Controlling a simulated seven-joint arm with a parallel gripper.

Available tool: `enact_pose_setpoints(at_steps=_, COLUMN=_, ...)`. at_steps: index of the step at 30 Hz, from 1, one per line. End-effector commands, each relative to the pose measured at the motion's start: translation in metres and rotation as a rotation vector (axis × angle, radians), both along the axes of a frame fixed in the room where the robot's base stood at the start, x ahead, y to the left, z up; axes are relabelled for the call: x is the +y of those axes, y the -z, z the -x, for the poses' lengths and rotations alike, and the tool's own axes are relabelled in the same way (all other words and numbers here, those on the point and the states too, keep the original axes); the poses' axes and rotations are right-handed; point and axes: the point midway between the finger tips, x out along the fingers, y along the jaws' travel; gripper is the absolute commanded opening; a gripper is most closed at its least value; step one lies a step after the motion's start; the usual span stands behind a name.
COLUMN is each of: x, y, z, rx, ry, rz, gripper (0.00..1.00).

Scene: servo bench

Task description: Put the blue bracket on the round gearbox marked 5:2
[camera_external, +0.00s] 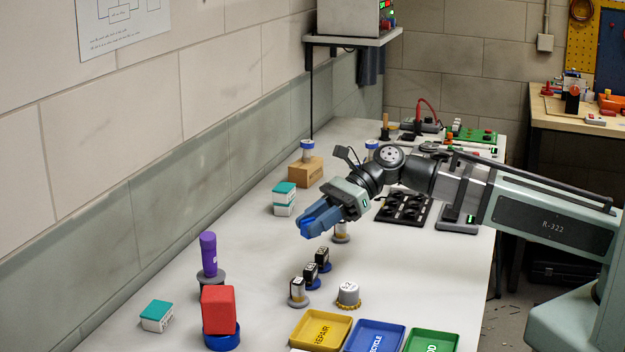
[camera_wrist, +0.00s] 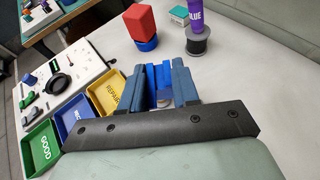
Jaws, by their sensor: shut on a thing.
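My gripper (camera_external: 306,230) is above the bench, its blue fingers pointing down and left. In the wrist view the gripper (camera_wrist: 158,85) is shut on a bright blue piece, the blue bracket (camera_wrist: 159,76), between the two grey-blue fingers. In the external view I cannot separate bracket from fingers. The round gearbox marked 5:2 (camera_external: 348,292) is a grey cylinder on a gold toothed base, standing on the bench behind the yellow and blue trays, lower and to the right of my gripper. Its top is bare. I cannot make it out in the wrist view.
Small dark-topped units (camera_external: 311,272) stand left of the gearbox. Yellow (camera_external: 320,331), blue (camera_external: 374,338) and green (camera_external: 431,342) trays line the front. A red block (camera_external: 218,308) and purple cylinder (camera_external: 208,254) stand to the left. Another gold-based unit (camera_external: 341,236) stands near my gripper.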

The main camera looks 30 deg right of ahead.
Motion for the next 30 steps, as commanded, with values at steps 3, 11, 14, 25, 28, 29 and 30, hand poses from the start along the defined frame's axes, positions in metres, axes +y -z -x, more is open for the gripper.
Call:
enact_pose_setpoints(at_steps=3, x=-0.008, y=-0.006, z=0.025, rx=-0.001, ry=-0.164, rz=-0.002, gripper=0.02)
enact_pose_setpoints(at_steps=11, x=-0.028, y=-0.014, z=0.062, rx=-0.003, ry=-0.459, rz=0.000, gripper=0.02)
enact_pose_setpoints(at_steps=14, x=-0.034, y=-0.013, z=0.069, rx=-0.002, ry=-0.532, rz=-0.001, gripper=0.02)
enact_pose_setpoints(at_steps=25, x=-0.040, y=0.004, z=0.074, rx=-0.001, ry=-0.610, rz=0.001, gripper=0.02)
enact_pose_setpoints(at_steps=28, x=-0.040, y=0.017, z=0.074, rx=0.000, ry=-0.608, rz=0.001, gripper=0.02)
enact_pose_setpoints(at_steps=29, x=-0.040, y=0.021, z=0.074, rx=0.000, ry=-0.608, rz=0.001, gripper=0.02)
enact_pose_setpoints(at_steps=30, x=-0.039, y=0.026, z=0.074, rx=0.000, ry=-0.608, rz=0.001, gripper=0.02)
